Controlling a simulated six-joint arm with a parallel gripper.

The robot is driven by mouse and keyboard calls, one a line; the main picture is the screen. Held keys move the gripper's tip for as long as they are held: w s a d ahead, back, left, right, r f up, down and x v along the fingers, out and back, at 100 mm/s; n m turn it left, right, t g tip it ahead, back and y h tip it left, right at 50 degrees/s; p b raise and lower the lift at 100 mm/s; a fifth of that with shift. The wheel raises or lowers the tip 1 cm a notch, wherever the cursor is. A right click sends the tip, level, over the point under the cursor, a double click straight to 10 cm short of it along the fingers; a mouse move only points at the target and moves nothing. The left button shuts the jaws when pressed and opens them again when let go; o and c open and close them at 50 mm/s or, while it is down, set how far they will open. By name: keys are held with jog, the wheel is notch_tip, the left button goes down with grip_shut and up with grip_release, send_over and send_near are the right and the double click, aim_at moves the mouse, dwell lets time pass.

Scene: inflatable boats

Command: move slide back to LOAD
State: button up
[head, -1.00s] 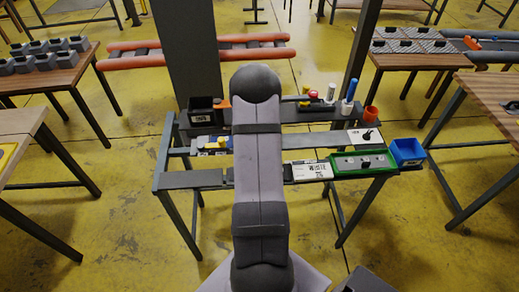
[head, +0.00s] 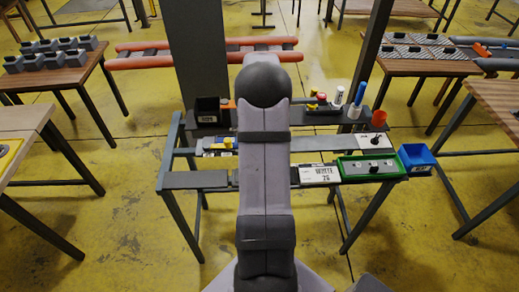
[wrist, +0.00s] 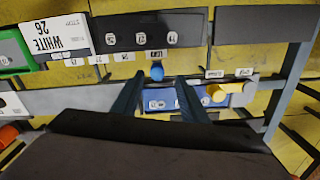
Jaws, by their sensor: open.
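In the wrist view, a blue round knob (wrist: 157,72) stands between the two dark fingertips of my gripper (wrist: 160,80), which are open and apart on either side of it. Whether they touch it is unclear. A blue plate with white round marks (wrist: 160,100) lies partly behind the fingers. A yellow knob (wrist: 217,93) sits on its right part. Small white labels (wrist: 124,57) run along the rail edge; I cannot read LOAD on any. In the head view, my arm hides the gripper and the blue knob; the yellow knob (head: 228,142) shows left of the arm.
A white card reading WHITE 26 (head: 319,174) lies beside a green tray (head: 347,177) and blue bin (head: 417,161). A black box (head: 207,110), markers (head: 359,94) and an orange cup (head: 378,118) stand along the back. A dark plate (wrist: 110,34) lies close beyond the fingers.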

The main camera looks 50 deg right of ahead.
jog(key=shift+r, duration=1.05)
jog(key=shift+w+a, duration=0.1)
jog(key=shift+a, duration=0.05)
jog(key=a+r+n, duration=0.3)
jog(key=a+n, duration=0.3)
jog(key=a, duration=1.5)
jog(key=s+a+f+n, duration=0.2)
jog(key=s+a+n, duration=0.4)
jog(key=s+a, duration=0.65)
notch_tip(320, 180, down, 15)
jog(key=w+a+b, duration=0.1)
jog(key=b, duration=1.4)
jog(key=shift+a+r, duration=0.15)
jog(key=shift+a, duration=0.15)
